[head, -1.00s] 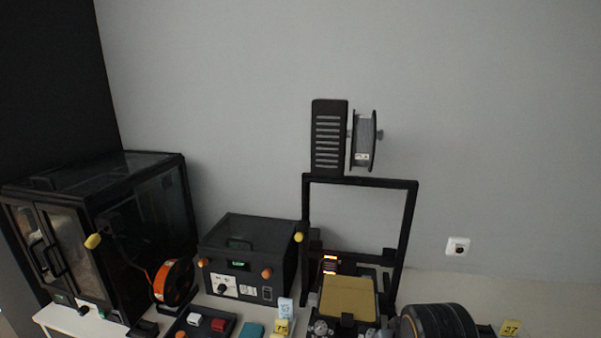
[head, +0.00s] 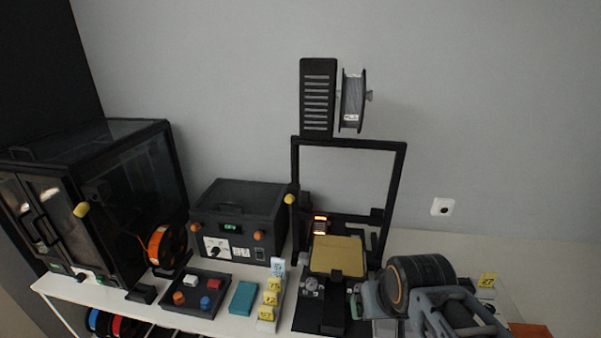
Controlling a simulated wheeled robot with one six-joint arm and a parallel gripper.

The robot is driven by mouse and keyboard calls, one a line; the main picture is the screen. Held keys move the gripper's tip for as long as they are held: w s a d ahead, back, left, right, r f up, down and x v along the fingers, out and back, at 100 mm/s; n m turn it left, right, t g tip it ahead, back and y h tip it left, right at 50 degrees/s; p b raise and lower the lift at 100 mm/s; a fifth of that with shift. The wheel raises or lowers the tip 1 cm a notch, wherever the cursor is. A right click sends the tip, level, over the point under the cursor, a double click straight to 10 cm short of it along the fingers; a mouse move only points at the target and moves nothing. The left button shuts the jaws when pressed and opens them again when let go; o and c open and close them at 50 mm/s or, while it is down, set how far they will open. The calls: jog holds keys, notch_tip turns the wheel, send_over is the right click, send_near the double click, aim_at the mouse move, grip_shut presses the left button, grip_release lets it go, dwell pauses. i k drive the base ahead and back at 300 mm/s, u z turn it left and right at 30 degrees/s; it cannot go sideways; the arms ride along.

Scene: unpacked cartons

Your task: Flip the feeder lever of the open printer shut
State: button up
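The open printer (head: 398,188) is a black upright frame with a tan bed (head: 338,255), right of centre in the head view. A small yellow-tipped lever (head: 289,199) sticks out at its left upright, about mid-height; I take it for the feeder lever. Its pivot is too small to make out. My arm's dark and grey links fill the lower right, right of the bed and well apart from the lever. I cannot make out my gripper's fingers.
An enclosed black printer (head: 112,200) at left has another yellow-tipped lever (head: 82,209). A grey spool (head: 352,100) hangs above the frame.

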aim_at(289, 198)
jog(key=k, duration=1)
jog(key=u, duration=1.65)
jog(key=i, duration=1.35)
jog(key=z, duration=2.05)
